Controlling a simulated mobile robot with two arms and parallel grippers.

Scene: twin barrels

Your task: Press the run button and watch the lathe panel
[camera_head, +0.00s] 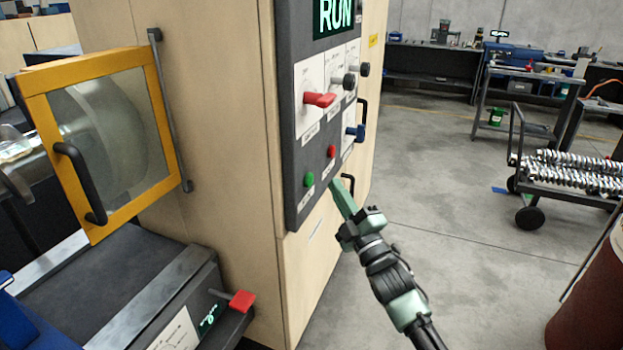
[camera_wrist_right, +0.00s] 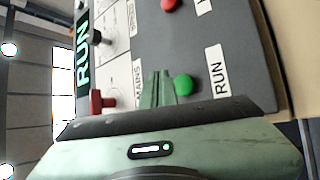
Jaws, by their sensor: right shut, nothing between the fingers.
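The lathe panel (camera_head: 300,190) is a dark grey plate on the side of a beige cabinet. Its display (camera_head: 333,14) reads RUN in green. The green run button (camera_head: 310,179) sits low on the panel, with a red button (camera_head: 332,152) above and right of it. My right gripper (camera_head: 338,188) is shut and empty, in front of the panel's lower edge. My left gripper is not in view.
A red-handled switch (camera_head: 320,99) and dark knobs stick out of the panel. A yellow-framed door (camera_head: 33,105) with a black handle is at left. A red lever (camera_head: 242,301) juts out below. A cart (camera_head: 570,185) stands on open floor at right.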

